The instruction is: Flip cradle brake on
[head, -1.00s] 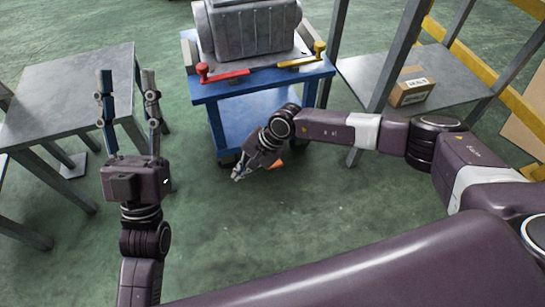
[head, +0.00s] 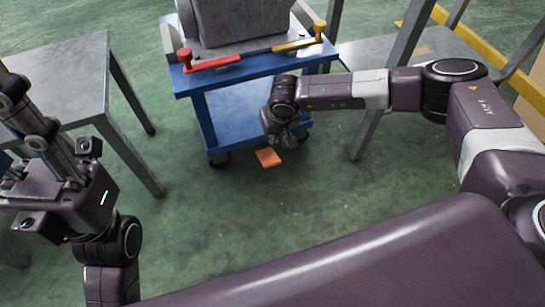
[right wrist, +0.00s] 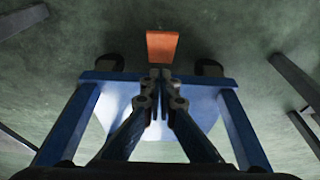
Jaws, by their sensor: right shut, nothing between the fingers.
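The blue cradle cart (head: 247,113) carries a grey engine-like block (head: 240,20). An orange pedal-like plate (head: 268,157) sticks out low at its front, near the floor; it also shows in the right wrist view (right wrist: 162,46). I take it for the brake. My right gripper (right wrist: 160,76) is shut and empty, its fingertips just short of the plate in that picture; I cannot tell if they touch. In the head view the right gripper (head: 287,142) is mostly hidden behind its own wrist. My left gripper (head: 22,135) is open and empty at the left, partly out of frame.
A red lever (head: 212,63) and a yellow lever (head: 299,44) lie along the cart's top front edge. A grey table (head: 75,75) stands at the left, a grey rack (head: 440,60) at the right. The green floor before the cart is clear.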

